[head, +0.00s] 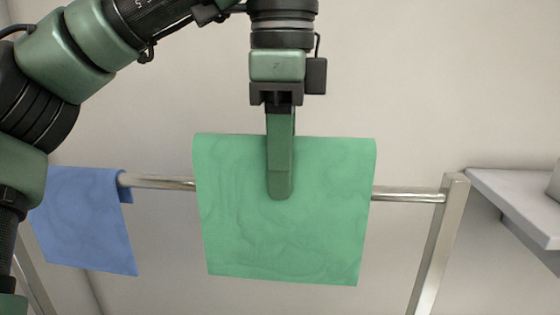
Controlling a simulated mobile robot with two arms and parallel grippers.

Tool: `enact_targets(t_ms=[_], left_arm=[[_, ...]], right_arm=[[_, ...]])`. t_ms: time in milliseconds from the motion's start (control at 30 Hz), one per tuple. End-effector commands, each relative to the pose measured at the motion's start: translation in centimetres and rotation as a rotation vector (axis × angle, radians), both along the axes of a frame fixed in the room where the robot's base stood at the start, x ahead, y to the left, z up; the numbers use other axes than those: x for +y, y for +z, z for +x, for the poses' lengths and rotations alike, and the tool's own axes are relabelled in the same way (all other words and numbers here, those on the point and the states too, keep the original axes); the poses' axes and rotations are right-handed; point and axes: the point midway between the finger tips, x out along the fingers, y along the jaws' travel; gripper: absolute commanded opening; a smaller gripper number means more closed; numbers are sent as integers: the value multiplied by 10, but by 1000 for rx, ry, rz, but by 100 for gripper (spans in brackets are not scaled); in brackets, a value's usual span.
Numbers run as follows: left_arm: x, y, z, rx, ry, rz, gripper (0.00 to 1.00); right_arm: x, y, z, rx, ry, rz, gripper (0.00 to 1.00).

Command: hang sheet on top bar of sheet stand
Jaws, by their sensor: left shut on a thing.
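A green sheet (235,235) hangs in the middle of the head view, in front of the metal top bar (410,195) of the sheet stand (438,245). My left gripper (281,190) points down and is shut on the green sheet near its upper edge, with one finger showing on the near face. The sheet hides the bar behind it, so I cannot tell whether it is draped over the bar or touches it. My right gripper is not in view.
A blue sheet (85,220) hangs over the bar at the left, partly behind my left arm. A grey shelf (520,195) juts in at the right, beside the stand's right post. Bare bar shows on both sides of the green sheet.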

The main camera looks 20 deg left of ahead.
Motion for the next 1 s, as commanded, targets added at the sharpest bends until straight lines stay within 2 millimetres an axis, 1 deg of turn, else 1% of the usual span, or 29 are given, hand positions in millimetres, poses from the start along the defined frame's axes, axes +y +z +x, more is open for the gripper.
enact_targets(t_ms=[33,133,567,633,1000], left_arm=[[1,1,4,2,2,0,0],[3,1,12,2,1,0,0],[13,1,45,1,3,1,0],[13,-9,46,0,1,1,0],[13,-39,45,0,0,1,0]], right_arm=[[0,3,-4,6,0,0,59],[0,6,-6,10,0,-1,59],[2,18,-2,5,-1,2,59],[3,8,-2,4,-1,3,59],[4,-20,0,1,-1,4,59]])
